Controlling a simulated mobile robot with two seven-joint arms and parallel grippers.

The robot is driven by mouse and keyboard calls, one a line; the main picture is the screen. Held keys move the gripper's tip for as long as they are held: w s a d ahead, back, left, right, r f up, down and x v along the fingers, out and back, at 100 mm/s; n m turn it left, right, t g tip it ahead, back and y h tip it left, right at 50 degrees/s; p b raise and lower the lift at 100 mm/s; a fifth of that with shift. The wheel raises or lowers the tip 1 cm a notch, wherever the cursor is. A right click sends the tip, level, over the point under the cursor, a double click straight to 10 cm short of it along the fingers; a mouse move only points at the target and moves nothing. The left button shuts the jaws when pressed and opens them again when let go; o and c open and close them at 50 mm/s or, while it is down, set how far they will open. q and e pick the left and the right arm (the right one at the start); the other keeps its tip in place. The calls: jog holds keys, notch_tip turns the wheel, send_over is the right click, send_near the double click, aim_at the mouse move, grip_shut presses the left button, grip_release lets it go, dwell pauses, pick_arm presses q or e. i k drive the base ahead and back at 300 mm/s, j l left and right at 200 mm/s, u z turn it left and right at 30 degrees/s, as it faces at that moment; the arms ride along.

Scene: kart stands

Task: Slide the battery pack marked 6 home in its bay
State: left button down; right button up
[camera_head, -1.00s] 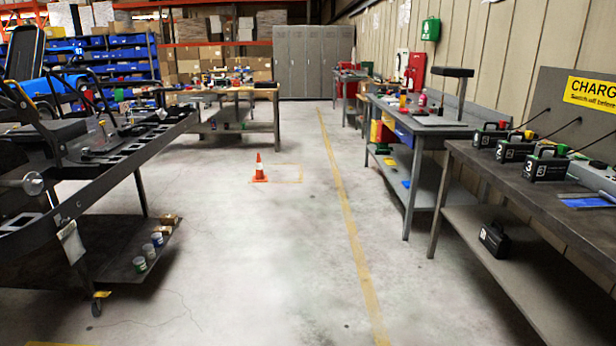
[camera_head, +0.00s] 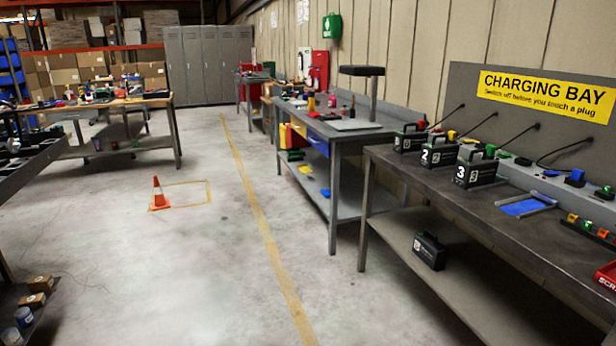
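No pack marked 6 can be made out in this view. Black battery packs with carry handles stand on the charging bench (camera_head: 452,190) at the right; one is marked 2 (camera_head: 439,152) and one is marked 3 (camera_head: 476,168). Another pack (camera_head: 410,138) stands behind them, its number too small to read. A further black pack (camera_head: 430,250) sits on the bench's lower shelf, its marking unclear. No battery bay can be picked out. Neither of my grippers is in view.
A yellow CHARGING BAY sign (camera_head: 546,94) hangs above the bench. A grey workbench (camera_head: 345,135) stands beyond it. An orange cone (camera_head: 159,194) is on the floor at the left. A dark kart stand (camera_head: 22,172) shows at the left edge. The middle floor is clear.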

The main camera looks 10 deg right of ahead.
aim_at(406, 141)
jog(key=i+z, duration=0.4)
jog(key=i, duration=0.75)
jog(key=i+u, duration=0.15)
jog(key=i, duration=1.05)
jog(key=i+z, duration=0.4)
jog(key=i+j+z, duration=0.25)
jog(key=i+z, duration=0.15)
